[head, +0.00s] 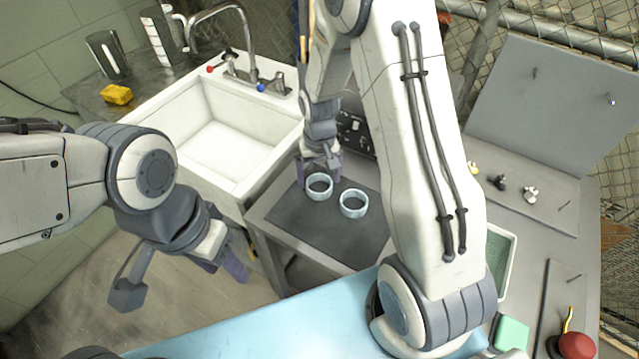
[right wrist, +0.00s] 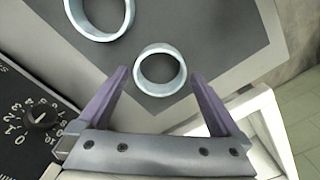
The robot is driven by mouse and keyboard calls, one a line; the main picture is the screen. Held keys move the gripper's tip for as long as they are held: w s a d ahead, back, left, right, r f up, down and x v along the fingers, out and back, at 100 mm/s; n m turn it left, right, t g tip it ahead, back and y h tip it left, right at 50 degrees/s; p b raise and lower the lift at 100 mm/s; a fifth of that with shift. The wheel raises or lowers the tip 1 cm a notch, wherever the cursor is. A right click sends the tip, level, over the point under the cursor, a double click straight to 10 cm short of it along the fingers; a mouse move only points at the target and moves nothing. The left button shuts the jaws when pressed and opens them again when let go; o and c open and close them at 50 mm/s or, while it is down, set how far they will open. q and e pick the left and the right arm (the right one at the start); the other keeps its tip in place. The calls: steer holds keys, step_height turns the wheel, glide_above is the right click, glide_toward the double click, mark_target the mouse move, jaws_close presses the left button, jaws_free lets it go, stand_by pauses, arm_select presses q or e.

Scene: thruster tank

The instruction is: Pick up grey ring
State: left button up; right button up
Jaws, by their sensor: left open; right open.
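Two pale grey rings lie flat on a dark mat (head: 290,228) on the grey counter. The left ring (head: 319,197) is close to my right gripper (head: 319,174); the other ring (head: 354,215) is just to its right. In the right wrist view, one ring (right wrist: 160,90) lies between and slightly beyond the open purple fingers (right wrist: 160,78), with nothing gripped. The other ring (right wrist: 121,28) is at the upper left, cut off by the edge. My left gripper (head: 224,266) is open and empty, low in front of the sink, away from the rings.
A white sink (head: 215,140) with a tap is left of the counter. A control panel with a dial (right wrist: 40,118) stands close beside my right gripper.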

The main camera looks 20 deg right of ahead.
steer(key=shift+f, duration=0.65)
steer(key=c, duration=1.2)
steer(key=shift+o, duration=0.2)
